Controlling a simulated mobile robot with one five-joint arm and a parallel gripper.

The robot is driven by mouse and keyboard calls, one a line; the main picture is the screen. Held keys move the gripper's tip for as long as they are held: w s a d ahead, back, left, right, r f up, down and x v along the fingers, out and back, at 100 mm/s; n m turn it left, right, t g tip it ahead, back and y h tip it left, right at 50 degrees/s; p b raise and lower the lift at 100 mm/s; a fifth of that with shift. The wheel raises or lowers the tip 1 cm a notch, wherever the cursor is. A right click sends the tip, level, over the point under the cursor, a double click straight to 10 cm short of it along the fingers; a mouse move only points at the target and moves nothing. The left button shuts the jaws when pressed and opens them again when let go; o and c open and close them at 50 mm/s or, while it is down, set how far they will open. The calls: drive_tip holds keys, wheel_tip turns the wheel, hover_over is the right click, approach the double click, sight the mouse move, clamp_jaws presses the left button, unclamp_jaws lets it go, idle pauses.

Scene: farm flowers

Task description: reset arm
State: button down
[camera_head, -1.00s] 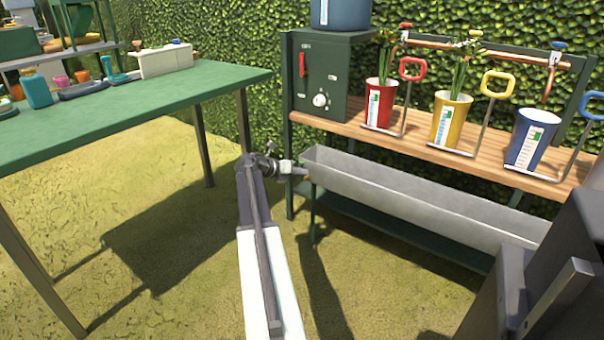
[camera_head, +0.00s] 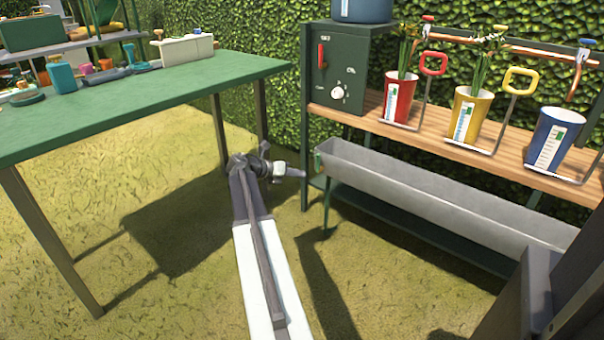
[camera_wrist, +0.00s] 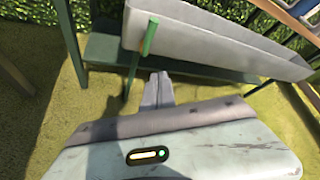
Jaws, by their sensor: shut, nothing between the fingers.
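My gripper (camera_head: 291,173) is at the end of my arm in the head view, in the gap between the green table and the bench. It is shut and empty, pointing right toward the left end of the grey trough (camera_head: 440,205), apart from it. In the wrist view the closed fingers (camera_wrist: 158,90) point forward, below the trough (camera_wrist: 205,38) and its green bracket. Nothing is held.
The green table (camera_head: 150,95) stands left with small items on it. The wooden bench (camera_head: 440,135) holds a red cup (camera_head: 398,98), a yellow cup (camera_head: 467,115), a blue cup (camera_head: 552,138) and a green control box (camera_head: 345,75). Grass between is open.

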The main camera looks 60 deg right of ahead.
idle(0.4)
drive_tip(key=w+a+r+n+t+p, duration=0.2)
drive_tip(key=w+a+p, duration=0.1)
drive_tip(key=w+a, duration=0.5)
drive_tip(key=w+a+r+n+t+p, duration=0.1)
drive_tip(key=w+a+r+t+p, duration=0.1)
drive_tip(key=w+a, duration=0.55)
drive_tip(key=w+a+f+m+t+y+p, duration=0.1)
drive_tip(key=w+a+p, duration=0.1)
drive_tip(key=a, duration=0.9)
drive_tip(key=w+a+f+m+t+y+p, duration=0.1)
drive_tip(key=w+a+y+p, duration=0.1)
drive_tip(key=a, duration=0.9)
drive_tip(key=s+a+f+m+y+p, duration=0.1)
drive_tip(key=s+a+m+y, duration=0.2)
drive_tip(key=a+m, duration=0.5)
drive_tip(key=s+a+f+m+y+p, duration=0.1)
drive_tip(key=s+a+f+m+y, duration=0.3)
drive_tip(key=a, duration=0.7)
drive_tip(key=s+a+r+m+y, duration=0.1)
drive_tip(key=s+a+m, duration=0.1)
drive_tip(key=a+m, duration=0.65)
wheel_tip(320, 180, up, 38)
drive_tip(key=a+p, duration=0.1)
drive_tip(key=p, duration=3.7)
drive_tip(key=shift+w+r, duration=0.15)
